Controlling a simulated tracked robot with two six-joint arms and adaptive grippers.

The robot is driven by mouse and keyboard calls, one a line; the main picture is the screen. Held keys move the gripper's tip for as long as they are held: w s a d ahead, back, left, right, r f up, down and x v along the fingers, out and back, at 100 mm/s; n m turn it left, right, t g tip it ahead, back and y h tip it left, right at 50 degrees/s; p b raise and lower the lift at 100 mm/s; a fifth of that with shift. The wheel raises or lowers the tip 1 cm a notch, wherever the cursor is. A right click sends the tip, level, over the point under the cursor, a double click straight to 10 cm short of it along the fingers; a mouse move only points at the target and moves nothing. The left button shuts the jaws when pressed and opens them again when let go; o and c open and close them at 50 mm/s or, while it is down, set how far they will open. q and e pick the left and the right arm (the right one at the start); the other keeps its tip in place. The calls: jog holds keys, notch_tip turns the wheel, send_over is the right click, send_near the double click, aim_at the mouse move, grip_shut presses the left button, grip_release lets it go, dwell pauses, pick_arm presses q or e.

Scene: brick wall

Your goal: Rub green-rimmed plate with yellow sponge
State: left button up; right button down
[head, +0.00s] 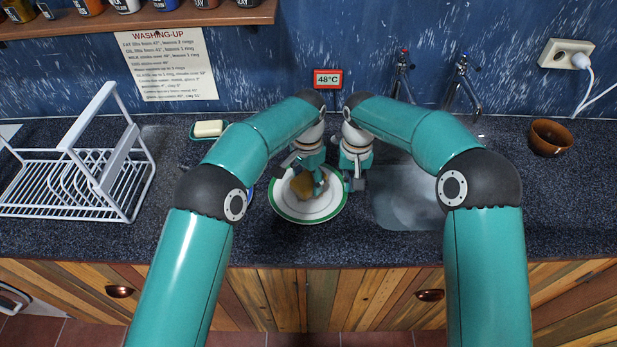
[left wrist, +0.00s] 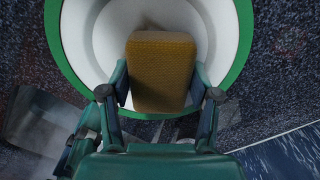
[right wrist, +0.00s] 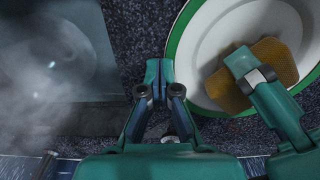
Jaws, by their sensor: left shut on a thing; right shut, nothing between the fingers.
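The green-rimmed plate (head: 290,208) lies on the dark speckled counter, left of the sink. It is white with a green edge, and it also shows in the right wrist view (right wrist: 194,50). My left gripper (head: 308,182) is over the plate, shut on the yellow sponge (left wrist: 162,72). The sponge is over the inside of the plate; I cannot tell how firmly it touches. My right gripper (right wrist: 158,72) is shut and empty, just right of the plate's rim, between plate and sink. The gripper bodies partly hide the plate in the head view.
The sink (head: 405,205) with steamy water is right of the plate, taps (head: 462,75) behind it. A white dish rack (head: 75,185) stands at left. A soap bar (head: 209,128) on a dish is behind my left arm. A brown bowl (head: 549,137) sits at far right.

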aim_at(306, 190)
pick_arm(q)
jog(key=shift+s+a, duration=0.3)
jog(key=shift+s, duration=0.5)
jog(key=shift+s+a, duration=0.25)
jog(key=shift+s, duration=0.5)
jog(key=shift+s+f, duration=0.1)
jog(key=shift+s, duration=0.05)
jog(key=shift+w+d, duration=0.3)
jog(key=shift+w, duration=0.6)
jog(key=shift+w+d, duration=0.3)
jog(key=shift+w, duration=0.55)
jog(key=shift+s+d, duration=0.15)
jog(key=shift+d, duration=0.1)
jog(key=shift+s+a, duration=0.25)
jog(key=shift+s, duration=0.55)
jog(key=shift+s+a, duration=0.25)
jog(key=shift+s, duration=0.5)
jog(key=shift+s+f, duration=0.15)
jog(key=shift+w+d+f, duration=0.1)
jog(key=shift+w+d, duration=0.15)
jog(key=shift+w, duration=0.6)
jog(key=shift+w+d+f, duration=0.1)
jog(key=shift+w+d, duration=0.15)
jog(key=shift+w, duration=0.6)
pick_arm(e)
jog(key=shift+s, duration=0.1)
pick_arm(q)
jog(key=shift+r, duration=0.1)
